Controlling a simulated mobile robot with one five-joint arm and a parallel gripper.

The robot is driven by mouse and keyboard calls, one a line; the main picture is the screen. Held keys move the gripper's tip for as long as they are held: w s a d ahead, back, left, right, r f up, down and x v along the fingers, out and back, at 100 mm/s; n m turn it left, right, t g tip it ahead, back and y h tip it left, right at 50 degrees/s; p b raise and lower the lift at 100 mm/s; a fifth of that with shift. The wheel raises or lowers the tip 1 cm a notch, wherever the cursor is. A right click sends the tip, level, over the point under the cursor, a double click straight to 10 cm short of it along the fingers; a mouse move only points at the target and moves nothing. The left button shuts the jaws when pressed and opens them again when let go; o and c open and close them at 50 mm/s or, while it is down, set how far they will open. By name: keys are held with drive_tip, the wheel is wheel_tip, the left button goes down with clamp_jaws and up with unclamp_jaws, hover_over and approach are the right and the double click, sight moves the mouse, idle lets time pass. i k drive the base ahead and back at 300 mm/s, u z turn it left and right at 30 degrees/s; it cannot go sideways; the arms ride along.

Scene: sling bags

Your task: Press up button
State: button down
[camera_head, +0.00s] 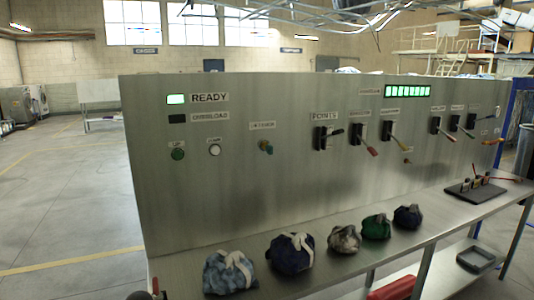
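The up button (177,154) is a round green button at the left of the upright metal panel (220,200), under a small label that reads like "UP". A round white button (214,150) sits just to its right under its own small label. Nothing touches or covers either button. My gripper cannot be made out; only a small dark shape with a bit of red shows at the bottom left edge, and I cannot tell what it is.
A lit READY lamp (176,99) and dark OVERLOAD lamp (177,118) are above the buttons. Several sling bags, including a blue patterned one (229,272), lie along the bench (190,263). Floor at left is open.

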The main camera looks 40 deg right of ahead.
sight(178, 155)
drive_tip(key=z, duration=0.65)
drive_tip(key=k, duration=0.85)
drive_tip(key=u, duration=0.15)
drive_tip(key=i, duration=0.8)
drive_tip(key=z, duration=0.15)
